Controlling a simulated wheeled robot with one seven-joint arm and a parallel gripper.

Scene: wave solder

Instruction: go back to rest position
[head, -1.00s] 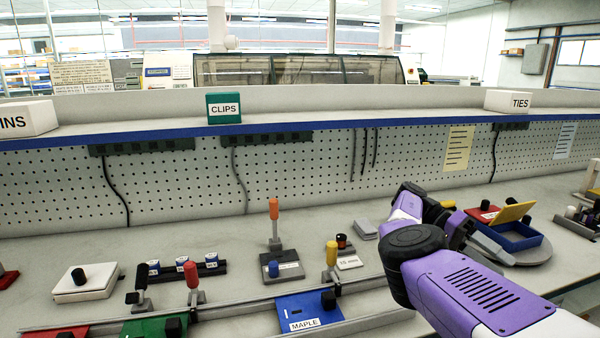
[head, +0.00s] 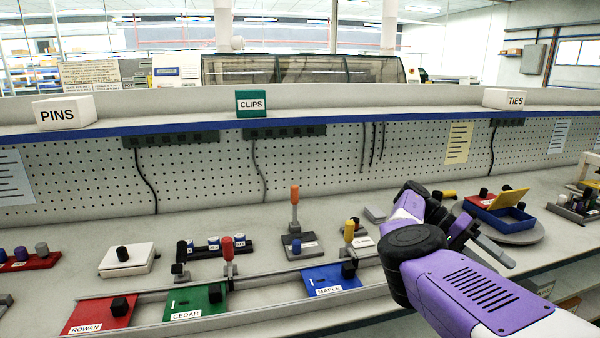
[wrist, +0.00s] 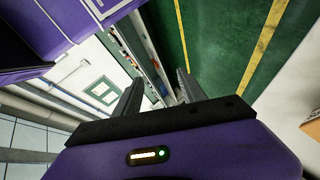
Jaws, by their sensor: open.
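My gripper shows in the wrist view (wrist: 158,95) with its two dark fingers apart and nothing between them. Beyond the fingers, a bench edge and a green floor with yellow lines show. In the head view my purple and white arm reaches in from the lower right, over the right part of the bench (head: 75,240). In that view the gripper end (head: 480,240) points to the right, in front of the blue box with the yellow lid. The fingertips are partly hidden by the arm.
Red ROWAN (head: 98,314), green CEDAR (head: 185,302) and blue MAPLE (head: 345,276) plates lie along the front rail. A blue box (head: 512,219) with a yellow lid stands right, close to my arm. PINS (head: 65,112), CLIPS (head: 251,103) and TIES (head: 503,99) boxes stand on the shelf.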

